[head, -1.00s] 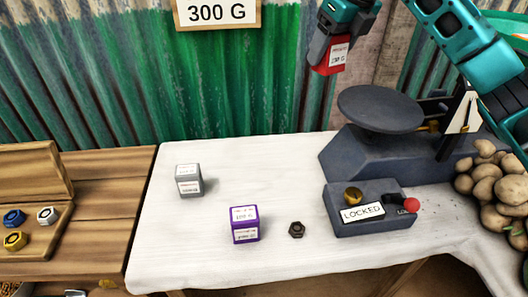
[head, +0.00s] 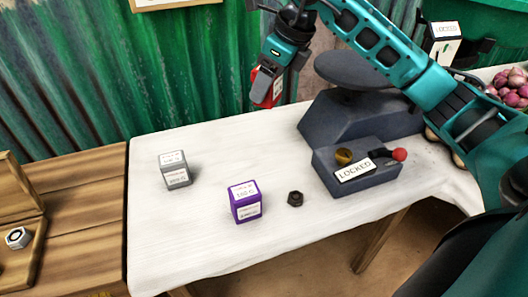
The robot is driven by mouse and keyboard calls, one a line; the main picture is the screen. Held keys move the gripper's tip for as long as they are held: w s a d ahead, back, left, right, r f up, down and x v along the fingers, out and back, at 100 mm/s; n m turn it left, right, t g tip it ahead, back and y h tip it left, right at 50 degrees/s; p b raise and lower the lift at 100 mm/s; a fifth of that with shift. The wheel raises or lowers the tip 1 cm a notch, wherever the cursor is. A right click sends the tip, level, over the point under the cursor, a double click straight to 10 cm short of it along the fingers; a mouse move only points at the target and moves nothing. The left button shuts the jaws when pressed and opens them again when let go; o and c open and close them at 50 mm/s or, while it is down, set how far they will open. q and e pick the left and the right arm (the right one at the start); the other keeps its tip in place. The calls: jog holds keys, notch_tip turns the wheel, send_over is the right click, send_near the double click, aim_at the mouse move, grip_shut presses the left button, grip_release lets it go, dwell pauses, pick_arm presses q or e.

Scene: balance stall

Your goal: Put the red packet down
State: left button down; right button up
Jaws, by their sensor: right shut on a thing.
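The red packet (head: 263,88) is held in my right gripper (head: 268,80), which is shut on it. The packet hangs near the back edge of the white-covered table (head: 225,145), left of the scale's dark pan (head: 355,69). It appears to be above the cloth, though the exact height is hard to tell. Part of the packet is hidden by the gripper fingers. My left gripper is not in view.
A grey packet (head: 174,170), a purple packet (head: 244,202) and a dark hex nut (head: 295,199) stand on the cloth. The scale (head: 335,115) and a box labelled LOCKED (head: 356,172) with a red-knobbed lever are at right. The cloth's middle is clear.

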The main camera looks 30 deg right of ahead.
notch_tip(320, 180, down, 17)
jog(key=b, duration=0.3)
jog(key=shift+f+b, duration=0.2)
jog(key=shift+b, duration=0.1)
jog(key=o, duration=1.1)
jog(key=shift+r, duration=0.1)
jog(key=shift+r, duration=0.2)
jog(key=p+v, duration=0.2)
jog(key=v, duration=1)
jog(key=shift+p, duration=0.3)
